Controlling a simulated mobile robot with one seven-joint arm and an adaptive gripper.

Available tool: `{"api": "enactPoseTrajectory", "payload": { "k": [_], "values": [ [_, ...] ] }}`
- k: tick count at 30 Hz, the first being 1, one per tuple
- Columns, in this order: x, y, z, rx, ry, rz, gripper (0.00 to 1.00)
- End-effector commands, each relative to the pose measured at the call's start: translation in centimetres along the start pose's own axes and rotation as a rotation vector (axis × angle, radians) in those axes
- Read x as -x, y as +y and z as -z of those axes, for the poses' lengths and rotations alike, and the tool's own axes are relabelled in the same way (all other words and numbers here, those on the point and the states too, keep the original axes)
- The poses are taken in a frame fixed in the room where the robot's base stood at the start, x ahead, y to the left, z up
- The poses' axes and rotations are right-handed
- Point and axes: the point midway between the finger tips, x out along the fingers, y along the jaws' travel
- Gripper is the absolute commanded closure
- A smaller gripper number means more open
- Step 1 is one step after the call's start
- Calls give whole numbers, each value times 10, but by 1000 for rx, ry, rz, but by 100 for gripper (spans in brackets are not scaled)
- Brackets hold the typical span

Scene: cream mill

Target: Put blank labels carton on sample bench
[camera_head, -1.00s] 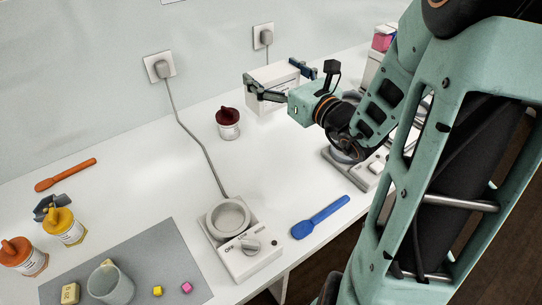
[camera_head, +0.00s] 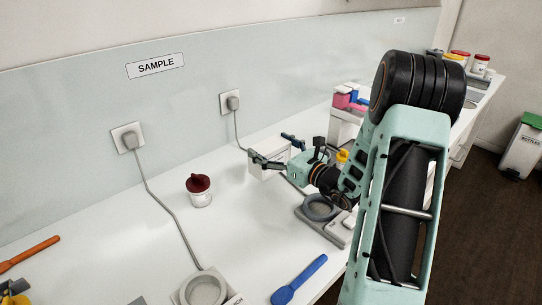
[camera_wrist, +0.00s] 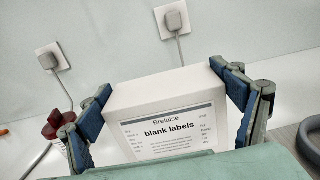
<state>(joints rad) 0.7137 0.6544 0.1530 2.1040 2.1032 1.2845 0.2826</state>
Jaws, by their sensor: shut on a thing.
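The blank labels carton (camera_head: 262,168) is a white box at the back of the sample bench (camera_head: 130,225), near the wall. My gripper (camera_head: 277,151) has one finger on each side of it and is shut on it. In the wrist view the carton (camera_wrist: 160,95) sits between the blue finger pads, its printed label facing the camera. The carton is close to the white bench top; I cannot tell whether its base touches. My gripper hides part of it in the head view. A SAMPLE sign (camera_head: 155,66) is on the wall behind the bench.
A dark-red-lidded jar (camera_head: 199,191) stands left of the carton. A heater with a round bowl (camera_head: 204,290) and a blue spatula (camera_head: 298,280) lie nearer. A grey device (camera_head: 322,208) and a coloured-box rack (camera_head: 346,118) are to the right. Bare bench lies left of the jar.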

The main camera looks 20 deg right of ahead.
Motion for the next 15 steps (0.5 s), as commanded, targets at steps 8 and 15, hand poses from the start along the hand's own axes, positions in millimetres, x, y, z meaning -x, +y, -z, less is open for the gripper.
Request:
{"api": "enactPoseTrajectory", "payload": {
  "k": [8, 15],
  "values": [
    [-2, -6, 22, -3, 0, 0, 44],
    [-2, -6, 37, 1, -2, 0, 44]
  ]
}}
